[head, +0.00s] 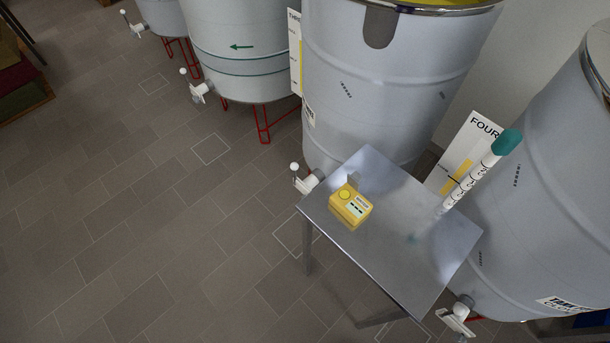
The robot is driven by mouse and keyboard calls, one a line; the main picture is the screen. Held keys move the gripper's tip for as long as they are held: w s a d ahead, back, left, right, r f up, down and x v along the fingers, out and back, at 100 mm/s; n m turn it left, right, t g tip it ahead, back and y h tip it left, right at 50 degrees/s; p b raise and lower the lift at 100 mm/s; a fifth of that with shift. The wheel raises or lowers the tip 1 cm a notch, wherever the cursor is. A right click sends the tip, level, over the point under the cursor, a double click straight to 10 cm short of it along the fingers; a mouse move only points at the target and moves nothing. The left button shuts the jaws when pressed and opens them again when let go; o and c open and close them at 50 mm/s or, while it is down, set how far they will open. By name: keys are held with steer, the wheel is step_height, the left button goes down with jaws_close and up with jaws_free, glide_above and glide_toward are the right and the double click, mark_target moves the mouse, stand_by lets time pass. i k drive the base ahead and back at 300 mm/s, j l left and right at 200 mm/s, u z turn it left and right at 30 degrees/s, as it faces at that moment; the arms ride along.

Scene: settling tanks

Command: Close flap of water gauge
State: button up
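A small yellow box (350,205) with a round yellow disc on top and a pale label stands on a grey metal table (385,255). A white marked tube (470,186) with a teal end (507,142) rises at a tilt over the right side of the table. A white board reading FOUR (458,160) with a yellow bar stands behind the tube. My gripper is not in view.
Large grey tanks stand behind the table (375,90) and to its right (550,210), with more at the upper left (245,45). White taps (305,180) stick out low from the tanks. The tiled floor (130,220) on the left is clear.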

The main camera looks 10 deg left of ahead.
mark_target(353, 180)
steer(key=l+u, duration=0.1)
steer(key=u, duration=0.35)
steer(key=l+u, duration=0.15)
steer(key=u, duration=0.3)
steer(key=l+u, duration=0.1)
steer(key=u, duration=0.3)
steer(key=l+u, duration=0.15)
steer(key=u, duration=0.3)
steer(key=k+l, duration=0.1)
steer(key=l, duration=0.4)
steer(key=k+l, duration=0.1)
steer(key=l, duration=0.45)
steer(key=k+l+u, duration=0.1)
steer(key=l, duration=0.4)
